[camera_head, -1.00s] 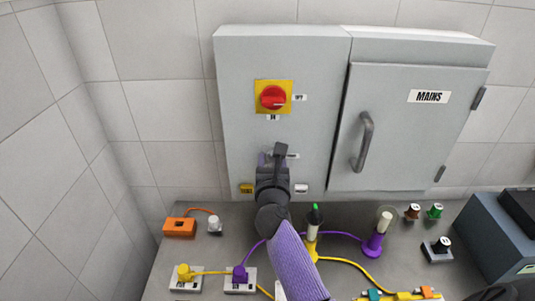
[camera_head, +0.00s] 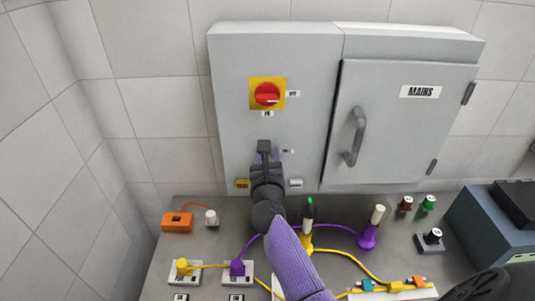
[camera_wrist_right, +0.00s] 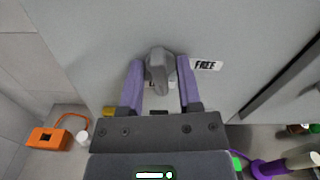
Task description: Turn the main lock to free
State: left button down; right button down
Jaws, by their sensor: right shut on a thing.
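The main lock is a grey knob (camera_wrist_right: 158,68) on the front of the grey cabinet. In the right wrist view its grip stands roughly upright, with the FREE label (camera_wrist_right: 206,65) to its right. My right gripper (camera_wrist_right: 160,85) is shut on the knob, with one purple finger on each side. My left gripper is not in view.
Above the lock is a red rotary switch (camera_head: 266,94) on a yellow plate. The MAINS door (camera_head: 400,130) with its handle (camera_head: 355,137) is at right. On the bench below are an orange box (camera_head: 177,222), yellow and purple plugs with cables, and a blue-grey box (camera_head: 490,228).

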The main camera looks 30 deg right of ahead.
jog(key=n+p, duration=0.1)
jog(key=n, duration=0.2)
jog(key=shift+n+p, duration=0.35)
jog(key=shift+n, duration=0.05)
jog(key=n+p, duration=0.1)
jog(key=n, duration=0.3)
jog(key=shift+w+a+p, duration=0.1)
jog(key=shift+p, duration=0.3)
jog(key=n+p, duration=0.1)
jog(key=n, duration=0.3)
jog(key=shift+f+n, duration=0.15)
jog(key=shift+n, duration=0.25)
jog(key=shift+f+n+p, duration=0.1)
jog(key=shift+n+p, duration=0.45)
jog(key=shift+n, duration=0.85)
jog(key=c, duration=0.6)
grip_release()
jog(key=shift+c, duration=0.2)
jog(key=shift+a, duration=0.1)
